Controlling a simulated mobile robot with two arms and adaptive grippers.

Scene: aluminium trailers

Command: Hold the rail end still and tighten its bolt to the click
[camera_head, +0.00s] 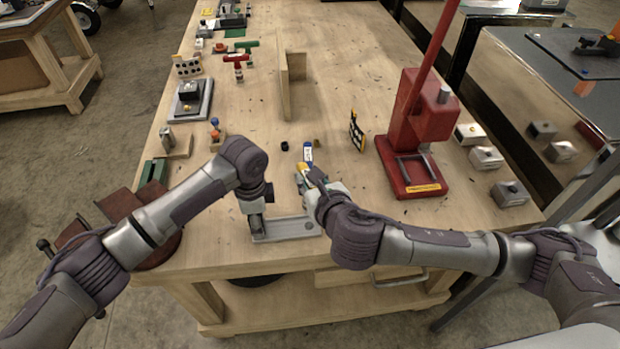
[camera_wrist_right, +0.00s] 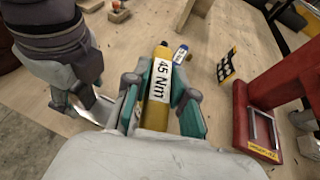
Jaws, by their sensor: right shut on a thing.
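A short grey metal rail (camera_head: 290,229) lies near the front edge of the workbench. My left gripper (camera_head: 256,222) points down at the rail's left end and covers part of it; whether its fingers are closed there is not clear. Part of it also shows in the right wrist view (camera_wrist_right: 72,98). My right gripper (camera_wrist_right: 158,100) is shut on a yellow torque tool (camera_wrist_right: 157,112) with a white "45 Nm" label. In the head view this gripper (camera_head: 312,185) is above and beyond the rail's right end. The bolt is not distinguishable.
A blue tool (camera_head: 308,153) with a white label lies just beyond the right gripper. A red press (camera_head: 412,130) stands to the right, with a black-and-yellow plate (camera_head: 356,132) beside it. Grey blocks (camera_head: 510,193) line the right edge. The middle bench behind is mostly clear.

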